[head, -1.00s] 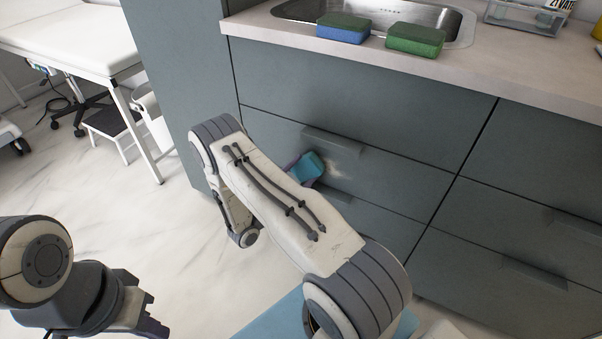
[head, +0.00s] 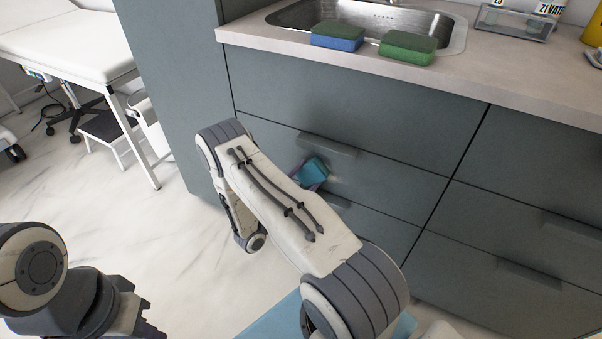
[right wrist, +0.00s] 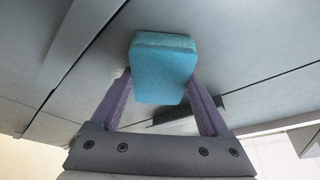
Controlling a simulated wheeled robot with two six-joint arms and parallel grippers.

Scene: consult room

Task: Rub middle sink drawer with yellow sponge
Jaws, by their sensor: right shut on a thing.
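The middle sink drawer (head: 385,184) is a dark grey front with a bar handle, below the plain top panel in the head view. My right gripper (right wrist: 162,92) is shut on a sponge, a teal block (right wrist: 163,68) between its purple fingers. The sponge also shows teal in the head view (head: 314,170), against or very near the drawer front, below the handle. No yellow face of it shows; its side toward the drawer is hidden. My right arm covers part of the drawer. My left gripper (head: 145,322) is at the lower left, its jaw opening unclear.
A blue-green sponge (head: 337,37) and a green sponge (head: 408,47) lie on the counter before the sink (head: 350,15). A clear holder (head: 515,22) stands at the back right.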

